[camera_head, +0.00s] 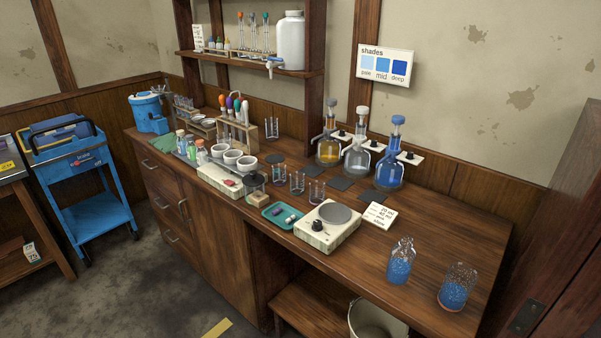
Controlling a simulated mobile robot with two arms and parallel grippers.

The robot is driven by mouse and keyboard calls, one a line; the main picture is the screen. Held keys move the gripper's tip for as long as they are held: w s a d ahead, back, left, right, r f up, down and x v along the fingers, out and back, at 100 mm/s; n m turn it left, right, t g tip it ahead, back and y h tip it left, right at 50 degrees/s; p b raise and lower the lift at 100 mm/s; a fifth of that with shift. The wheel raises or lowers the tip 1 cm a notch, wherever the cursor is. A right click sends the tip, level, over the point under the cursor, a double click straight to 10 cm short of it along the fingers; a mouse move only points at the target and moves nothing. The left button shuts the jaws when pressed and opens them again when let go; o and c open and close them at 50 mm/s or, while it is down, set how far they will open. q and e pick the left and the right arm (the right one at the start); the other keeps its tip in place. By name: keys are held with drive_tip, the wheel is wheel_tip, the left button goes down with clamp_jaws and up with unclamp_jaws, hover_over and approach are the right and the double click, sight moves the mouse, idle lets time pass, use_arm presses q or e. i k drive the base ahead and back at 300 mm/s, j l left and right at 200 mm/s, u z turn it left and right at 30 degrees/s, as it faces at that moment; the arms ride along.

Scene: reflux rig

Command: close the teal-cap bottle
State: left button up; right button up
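Several small bottles stand in a row at the left part of the bench, beside the white cups. The one at the left end of the row (181,142) looks green-teal at the top. The middle one (191,149) is pale with a greenish body. Neither of my grippers is in view.
White cups (233,157), a dropper rack (237,133), a green tray (283,216) and a hotplate (327,228) crowd the bench middle. Stoppered flasks (389,170) stand behind. Two blue-filled glass vessels (400,268) (455,292) stand at right. The right bench top is mostly clear.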

sight(402, 257)
drive_tip(key=i+j+z, duration=0.1)
drive_tip(key=z, duration=0.25)
drive_tip(key=i+j+z, duration=0.1)
drive_tip(key=j+z, duration=0.4)
drive_tip(key=z, duration=0.15)
drive_tip(key=i+j+z, duration=0.15)
drive_tip(key=j+z, duration=0.2)
drive_tip(key=j, duration=1)
drive_tip(key=j+z, duration=0.35)
drive_tip(key=j, duration=2.95)
